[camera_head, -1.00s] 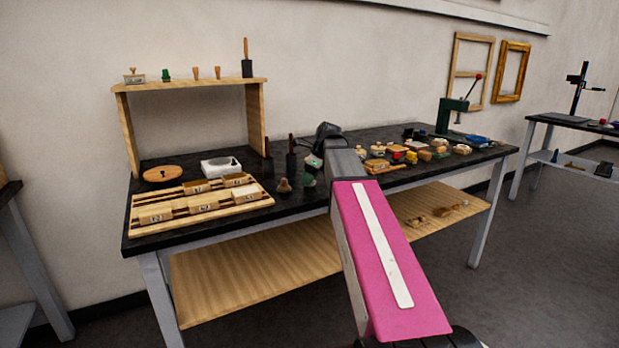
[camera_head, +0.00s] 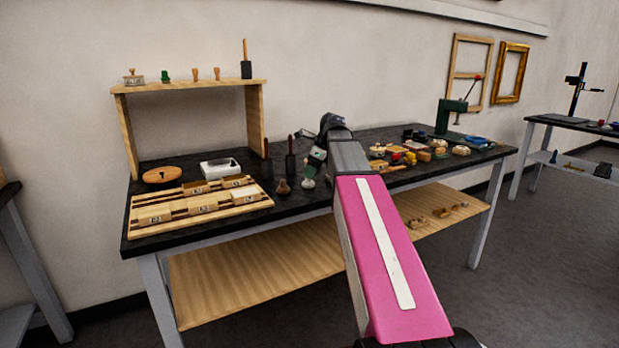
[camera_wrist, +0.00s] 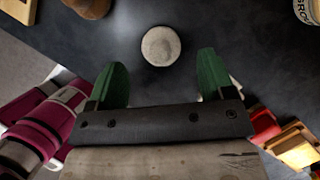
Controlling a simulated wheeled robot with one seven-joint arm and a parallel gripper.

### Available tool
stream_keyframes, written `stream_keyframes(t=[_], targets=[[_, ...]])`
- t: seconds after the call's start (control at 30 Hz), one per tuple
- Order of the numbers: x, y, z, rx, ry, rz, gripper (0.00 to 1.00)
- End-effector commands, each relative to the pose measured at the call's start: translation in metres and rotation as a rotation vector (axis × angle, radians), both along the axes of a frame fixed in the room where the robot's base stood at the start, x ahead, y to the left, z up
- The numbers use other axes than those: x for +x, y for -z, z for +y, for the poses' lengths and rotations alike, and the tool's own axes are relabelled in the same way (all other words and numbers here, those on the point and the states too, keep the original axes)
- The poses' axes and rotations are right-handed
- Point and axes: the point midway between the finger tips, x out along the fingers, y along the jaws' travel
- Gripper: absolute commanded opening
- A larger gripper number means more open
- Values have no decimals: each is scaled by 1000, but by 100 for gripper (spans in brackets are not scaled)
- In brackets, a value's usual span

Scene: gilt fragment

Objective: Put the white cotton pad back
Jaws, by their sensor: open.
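The white cotton pad (camera_wrist: 161,46) shows in the wrist view as a round, pale disc against the dark bench top, just beyond my fingertips. In the head view, a small whitish rounded piece (camera_head: 309,172) stands on the bench just below my gripper (camera_head: 316,157) and looks like the same thing. In the wrist view my gripper (camera_wrist: 161,80) has its two green fingers spread wide, with nothing between them. The pad is apart from both fingers. Its underside is hidden.
A brown knobbed tool (camera_head: 283,186) stands close to the left of the pad. Several small blocks (camera_head: 439,152) crowd the right.

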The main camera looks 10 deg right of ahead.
Motion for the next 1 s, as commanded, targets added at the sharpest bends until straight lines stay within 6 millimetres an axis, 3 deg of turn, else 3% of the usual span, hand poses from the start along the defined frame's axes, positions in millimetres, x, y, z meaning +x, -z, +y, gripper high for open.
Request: stream_keyframes(t=[0.2, 0.4, 0.6, 1.0], targets=[[-6, -39, -14, 0, 0, -1, 75], [-11, -64, -24, 0, 0, -1, 75], [-14, -75, -28, 1, -2, 1, 75], [-14, -76, -28, 0, 0, 1, 75]])
